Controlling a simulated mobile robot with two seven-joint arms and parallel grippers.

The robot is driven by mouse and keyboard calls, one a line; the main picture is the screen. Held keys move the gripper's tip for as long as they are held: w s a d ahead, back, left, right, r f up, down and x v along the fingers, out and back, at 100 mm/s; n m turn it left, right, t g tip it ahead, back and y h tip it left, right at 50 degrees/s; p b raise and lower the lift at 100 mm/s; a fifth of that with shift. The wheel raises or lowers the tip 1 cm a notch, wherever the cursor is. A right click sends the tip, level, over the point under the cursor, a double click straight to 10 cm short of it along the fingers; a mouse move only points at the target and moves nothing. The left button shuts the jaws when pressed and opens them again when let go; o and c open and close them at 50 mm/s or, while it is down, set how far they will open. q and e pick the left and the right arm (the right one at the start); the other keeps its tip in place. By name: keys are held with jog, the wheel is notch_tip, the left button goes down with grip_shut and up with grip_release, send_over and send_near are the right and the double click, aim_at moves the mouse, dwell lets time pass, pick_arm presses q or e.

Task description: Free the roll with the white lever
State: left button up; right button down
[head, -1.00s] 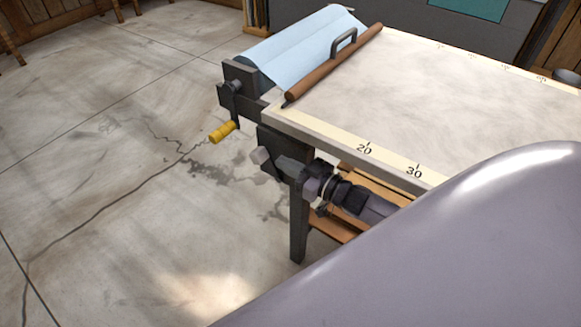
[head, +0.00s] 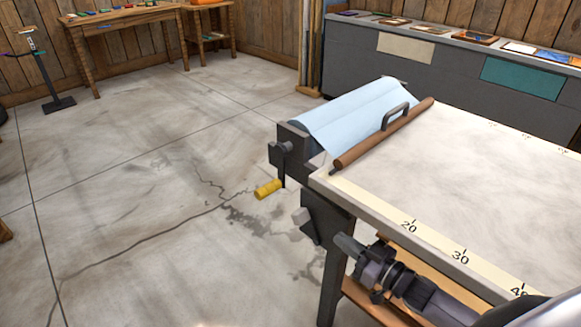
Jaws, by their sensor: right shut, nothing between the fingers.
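The roll of pale blue sheet (head: 350,115) lies across the far left end of the table (head: 450,185). A crank with a yellow handle (head: 268,189) hangs at the near end of the roll. My right gripper (head: 347,245) is beside the table's near edge, below and to the right of the lever. It is shut and empty, apart from the lever. My left gripper is not in view.
A brown bar with a grey handle (head: 396,115) lies across the table beside the roll. A number scale runs along the near edge. A wooden shelf (head: 375,305) is under the table. A grey counter (head: 430,70) stands behind.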

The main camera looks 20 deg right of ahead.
jog(key=s+a+f+m+g+h, duration=0.1)
jog(key=s+a+f+g+h, duration=0.15)
jog(key=s+a, duration=0.45)
jog(key=s+a+f+m+g+h, duration=0.1)
jog(key=s+a+f+g, duration=0.2)
jog(key=s, duration=0.5)
notch_tip(320, 180, up, 10)
jog(key=s+p, duration=0.2)
jog(key=p, duration=1)
jog(key=shift+r+g+h+p, duration=0.2)
jog(key=shift+g+h+p, duration=0.15)
jog(key=shift+h, duration=0.1)
jog(key=shift+s+a, duration=0.1)
jog(key=shift+s, duration=0.05)
